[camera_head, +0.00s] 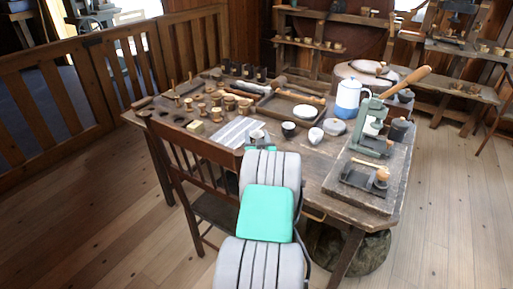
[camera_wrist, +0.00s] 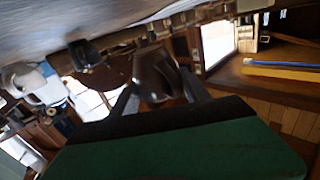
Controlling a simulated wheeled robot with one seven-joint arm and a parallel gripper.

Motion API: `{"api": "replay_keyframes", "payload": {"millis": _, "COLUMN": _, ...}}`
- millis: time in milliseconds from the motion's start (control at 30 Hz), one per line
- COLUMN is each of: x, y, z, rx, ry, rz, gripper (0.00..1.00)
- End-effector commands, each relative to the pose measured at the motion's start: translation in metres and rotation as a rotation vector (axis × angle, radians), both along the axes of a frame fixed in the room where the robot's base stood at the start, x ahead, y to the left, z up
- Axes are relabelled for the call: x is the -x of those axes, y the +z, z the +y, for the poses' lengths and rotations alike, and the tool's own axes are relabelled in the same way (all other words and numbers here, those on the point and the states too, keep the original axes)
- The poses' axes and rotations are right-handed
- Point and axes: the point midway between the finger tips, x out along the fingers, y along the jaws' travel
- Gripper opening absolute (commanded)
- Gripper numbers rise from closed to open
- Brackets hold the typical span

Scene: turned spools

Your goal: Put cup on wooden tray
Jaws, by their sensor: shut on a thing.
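My gripper (camera_head: 259,141) is at the near edge of the table, its fingers mostly hidden behind my arm. In the wrist view my gripper (camera_wrist: 160,90) has its two fingers on either side of a dark brown cup (camera_wrist: 154,72) and is shut on it. In the head view a small pale cup shape (camera_head: 257,134) shows just beyond the gripper; its details are too small to tell.
A dark cup (camera_head: 288,129) and a white cup (camera_head: 315,136) stand right of the gripper. A blue-and-white pitcher (camera_head: 348,98) and a green press (camera_head: 371,130) stand farther right. Several wooden spools crowd the left. A chair (camera_head: 190,150) stands at the near edge.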

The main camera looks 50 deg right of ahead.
Motion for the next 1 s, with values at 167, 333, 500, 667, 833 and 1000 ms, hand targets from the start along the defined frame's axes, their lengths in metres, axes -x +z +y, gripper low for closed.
{"api": "replay_keyframes", "payload": {"millis": 167, "x": 0.001, "y": -0.038, "z": 0.000, "rx": -0.004, "ry": -0.002, "rz": 0.002, "gripper": 0.12}}
{"api": "replay_keyframes", "payload": {"millis": 333, "x": 0.001, "y": -0.041, "z": -0.001, "rx": 0.000, "ry": -0.002, "rz": 0.000, "gripper": 0.12}}
{"api": "replay_keyframes", "payload": {"millis": 500, "x": 0.001, "y": -0.044, "z": -0.001, "rx": -0.001, "ry": -0.002, "rz": 0.001, "gripper": 0.12}}
{"api": "replay_keyframes", "payload": {"millis": 667, "x": 0.001, "y": -0.045, "z": 0.000, "rx": -0.001, "ry": -0.002, "rz": 0.001, "gripper": 0.58}}
{"api": "replay_keyframes", "payload": {"millis": 833, "x": 0.001, "y": -0.045, "z": 0.000, "rx": -0.002, "ry": -0.002, "rz": 0.001, "gripper": 0.72}}
{"api": "replay_keyframes", "payload": {"millis": 1000, "x": 0.001, "y": -0.045, "z": 0.000, "rx": -0.002, "ry": -0.002, "rz": 0.001, "gripper": 0.76}}
